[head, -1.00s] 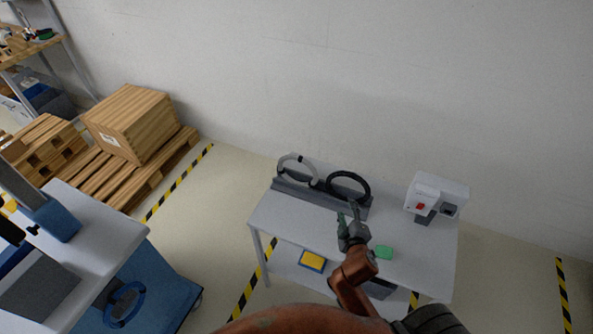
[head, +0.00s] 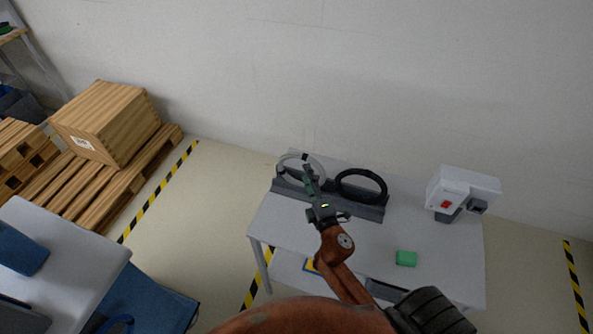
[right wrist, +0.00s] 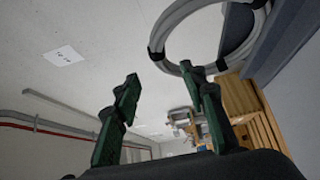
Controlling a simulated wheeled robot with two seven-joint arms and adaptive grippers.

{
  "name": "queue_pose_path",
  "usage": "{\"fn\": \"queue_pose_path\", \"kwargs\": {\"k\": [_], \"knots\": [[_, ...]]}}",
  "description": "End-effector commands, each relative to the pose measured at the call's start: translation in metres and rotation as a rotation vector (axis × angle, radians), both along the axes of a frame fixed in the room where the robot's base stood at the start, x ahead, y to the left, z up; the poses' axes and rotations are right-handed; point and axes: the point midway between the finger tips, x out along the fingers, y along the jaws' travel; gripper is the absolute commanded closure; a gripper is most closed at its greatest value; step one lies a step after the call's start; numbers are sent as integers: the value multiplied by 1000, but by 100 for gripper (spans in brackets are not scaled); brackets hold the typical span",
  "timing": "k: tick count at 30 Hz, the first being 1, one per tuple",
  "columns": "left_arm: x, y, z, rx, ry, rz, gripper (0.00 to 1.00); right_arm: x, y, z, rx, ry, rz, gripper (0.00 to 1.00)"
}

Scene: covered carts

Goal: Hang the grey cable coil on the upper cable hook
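The grey cable coil (head: 322,168) stands in the left part of a dark grey holder on the table, with dark bands around it. It also shows large at the upper right of the right wrist view (right wrist: 162,36). My right gripper (head: 308,172) reaches over the table and overlaps the coil in the head view. In the right wrist view its green fingers (right wrist: 160,76) are apart with nothing between them. The right finger's tip overlaps the coil's lower edge; I cannot tell if they touch. No cable hook can be made out. My left gripper is out of view.
A black coil (head: 383,184) stands to the right in the same holder (head: 370,210). A white device with a red button (head: 465,190) and a green block (head: 405,258) are on the table (head: 445,270). A blue cart (head: 150,300) and a wooden crate (head: 105,125) are at left.

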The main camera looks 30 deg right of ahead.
Motion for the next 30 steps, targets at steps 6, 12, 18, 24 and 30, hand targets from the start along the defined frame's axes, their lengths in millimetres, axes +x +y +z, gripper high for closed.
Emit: {"fn": "queue_pose_path", "kwargs": {"k": [6, 12, 18, 24, 30], "knots": [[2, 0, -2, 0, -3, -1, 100, 19, -4, -2, -1, -1, 2, 61], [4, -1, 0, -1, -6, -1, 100, 39, -12, -3, -2, -1, 1, 61], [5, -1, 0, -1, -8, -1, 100, 65, -23, -4, -1, -1, 0, 61], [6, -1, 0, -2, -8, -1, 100, 74, -26, -5, -1, 1, 0, 61], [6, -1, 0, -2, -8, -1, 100, 74, -25, -5, 0, 1, 0, 64]]}}
